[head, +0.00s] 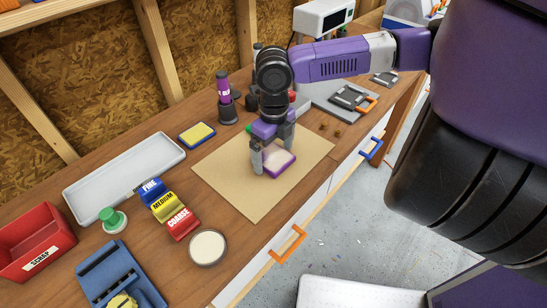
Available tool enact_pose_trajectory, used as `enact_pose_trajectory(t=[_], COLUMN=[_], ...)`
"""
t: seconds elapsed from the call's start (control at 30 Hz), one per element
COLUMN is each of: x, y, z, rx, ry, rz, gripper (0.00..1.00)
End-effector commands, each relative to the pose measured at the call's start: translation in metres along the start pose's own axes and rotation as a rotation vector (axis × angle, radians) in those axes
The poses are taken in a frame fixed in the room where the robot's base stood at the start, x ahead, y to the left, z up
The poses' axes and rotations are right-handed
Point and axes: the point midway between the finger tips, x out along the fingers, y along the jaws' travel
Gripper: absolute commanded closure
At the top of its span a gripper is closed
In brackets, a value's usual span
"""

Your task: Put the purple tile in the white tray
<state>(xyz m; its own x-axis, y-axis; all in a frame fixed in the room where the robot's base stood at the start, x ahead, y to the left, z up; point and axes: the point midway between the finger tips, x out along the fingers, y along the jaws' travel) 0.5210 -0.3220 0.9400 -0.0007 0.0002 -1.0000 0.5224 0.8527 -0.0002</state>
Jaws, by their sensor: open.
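The purple tile (280,165) lies on the brown paper sheet, with a pale pinkish top and a purple edge. My gripper (273,158) points down over it, jaws open, with one finger at the tile's left and the other at its far right side. The fingers hide part of the tile, and I cannot tell whether they touch it. The white tray (124,185) is long, shallow and empty, at the left back of the bench.
Between the sheet (225,185) and tray are a yellow-blue block (197,134) and FINE, MEDIUM and COARSE blocks (167,207). A round dish (207,247), green-topped knob (112,219), red SCRAP bin (38,243) and blue holder (118,277) stand nearer. A purple-banded cylinder (226,98) stands behind.

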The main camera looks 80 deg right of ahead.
Motion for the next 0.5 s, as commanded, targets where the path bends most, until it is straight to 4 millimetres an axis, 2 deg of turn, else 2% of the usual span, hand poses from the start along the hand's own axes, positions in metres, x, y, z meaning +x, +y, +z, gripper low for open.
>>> enact_pose_trajectory(t=[0.27, 0.5], x=[0.0032, 0.003], y=[0.0003, 0.0003], z=[0.0001, 0.0002], rx=[-0.001, -0.001], ry=[-0.001, -0.001], rz=[0.0, 0.0], gripper=[0.0, 0.47])
